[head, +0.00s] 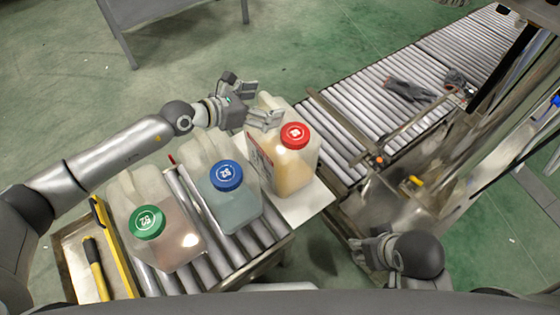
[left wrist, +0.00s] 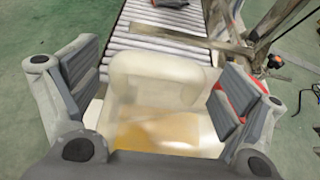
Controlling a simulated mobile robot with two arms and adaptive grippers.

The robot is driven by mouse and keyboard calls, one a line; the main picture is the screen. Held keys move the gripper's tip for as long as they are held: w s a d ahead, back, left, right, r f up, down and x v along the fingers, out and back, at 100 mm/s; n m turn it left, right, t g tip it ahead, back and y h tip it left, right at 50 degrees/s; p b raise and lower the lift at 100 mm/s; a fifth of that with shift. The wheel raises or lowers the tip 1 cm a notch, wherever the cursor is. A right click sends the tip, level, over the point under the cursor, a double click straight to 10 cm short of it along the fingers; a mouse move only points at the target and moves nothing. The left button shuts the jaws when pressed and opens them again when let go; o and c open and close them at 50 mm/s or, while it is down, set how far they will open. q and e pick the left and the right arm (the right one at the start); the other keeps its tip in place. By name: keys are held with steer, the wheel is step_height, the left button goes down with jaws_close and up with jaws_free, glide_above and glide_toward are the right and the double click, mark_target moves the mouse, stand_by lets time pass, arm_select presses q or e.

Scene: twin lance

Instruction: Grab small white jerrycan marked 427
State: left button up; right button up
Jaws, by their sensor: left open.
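A translucent white jerrycan (head: 290,172) with a red cap (head: 295,135) and yellowish contents stands at the right end of a row of three. A label on its side is too small to read; I see no 427. My left gripper (head: 260,104) is open at its far upper side. In the left wrist view, the pale jerrycan handle (left wrist: 160,70) lies between the spread fingers, which are not closed on it. A blue-capped jerrycan (head: 236,207) and a green-capped one (head: 170,235) stand to its left. My right gripper (head: 368,250) is low at the right, its fingers unclear.
A longer roller conveyor (head: 365,100) carries a grey item (head: 408,90) at the upper right. Metal framework stands at the right.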

arm_select(q)
steer(key=shift+x, duration=1.05)
steer(key=shift+a, duration=0.1)
steer(key=c, duration=1.7)
steer(key=shift+w+r, duration=0.1)
steer(key=shift+r, duration=0.15)
steer(key=shift+c, duration=0.2)
